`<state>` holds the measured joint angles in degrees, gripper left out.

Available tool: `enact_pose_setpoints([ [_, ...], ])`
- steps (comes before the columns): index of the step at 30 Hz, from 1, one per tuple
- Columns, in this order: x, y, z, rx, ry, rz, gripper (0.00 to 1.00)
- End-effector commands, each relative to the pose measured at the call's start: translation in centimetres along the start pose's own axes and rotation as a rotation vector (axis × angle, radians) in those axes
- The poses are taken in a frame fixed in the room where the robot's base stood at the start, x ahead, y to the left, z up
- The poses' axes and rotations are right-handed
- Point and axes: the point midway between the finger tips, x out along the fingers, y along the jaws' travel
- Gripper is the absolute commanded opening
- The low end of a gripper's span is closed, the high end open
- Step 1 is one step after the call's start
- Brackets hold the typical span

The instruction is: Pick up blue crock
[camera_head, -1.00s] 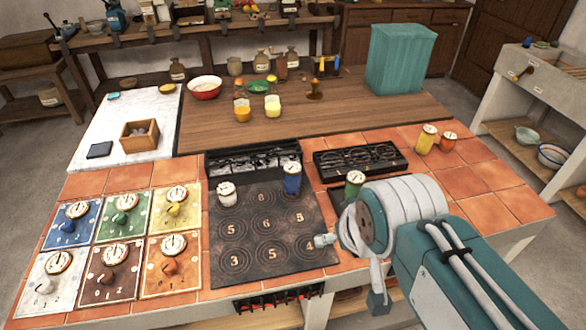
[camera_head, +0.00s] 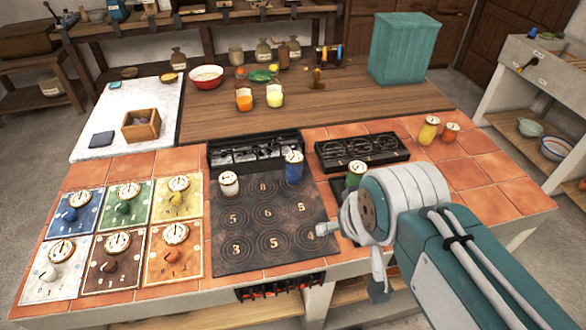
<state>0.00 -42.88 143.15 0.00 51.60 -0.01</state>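The blue crock (camera_head: 293,171) stands upright on the far right part of the dark numbered cooking plate (camera_head: 240,258), with a pale dial-like top. A white crock (camera_head: 229,185) stands to its left on the same plate.
A green crock (camera_head: 355,174) stands close to the right, partly behind my arm. A yellow crock (camera_head: 428,131) and an orange crock (camera_head: 450,133) stand on the right tiles. A black burner rack (camera_head: 258,153) lies behind the blue crock. Coloured dial panels (camera_head: 122,208) fill the left.

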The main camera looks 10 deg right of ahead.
Motion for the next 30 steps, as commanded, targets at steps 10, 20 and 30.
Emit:
enact_pose_setpoints([
  [10,0.2,0.0,-5.1,-0.02,-0.066,-0.001,1.0],
  [20,1.9,0.0,-11.3,-0.046,-0.145,-0.003,1.0],
  [30,5.5,0.0,-17.1,-0.072,-0.227,-0.008,1.0],
])
